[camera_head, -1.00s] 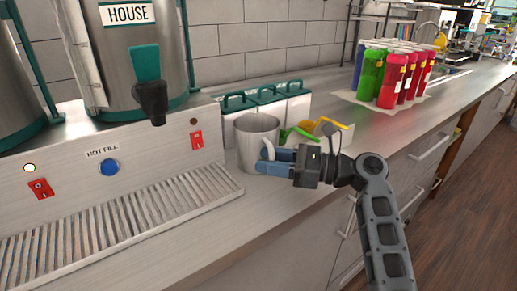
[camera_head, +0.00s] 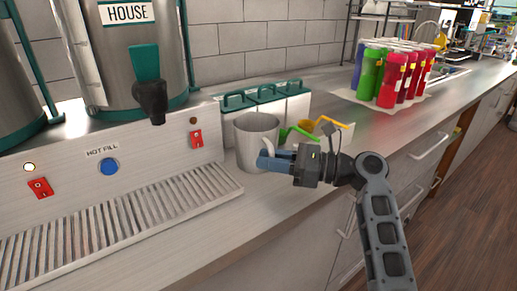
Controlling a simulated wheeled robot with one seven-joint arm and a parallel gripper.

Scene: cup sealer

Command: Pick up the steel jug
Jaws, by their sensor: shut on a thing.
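The steel jug (camera_head: 254,141) stands upright on the counter, just right of the coffee machine's front. Its handle is on its right side. My gripper (camera_head: 268,160) comes in from the right with its blue fingers at the handle, and it is shut on the handle. The fingers hide the lower part of the handle. I see no gap between the jug's base and the counter.
The coffee machine (camera_head: 105,160) with its drip tray stands to the left. White boxes with teal lids (camera_head: 265,94) stand behind the jug. Green and yellow scoops (camera_head: 318,127) lie close behind my gripper. Colored bottles (camera_head: 393,75) stand farther right on a mat.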

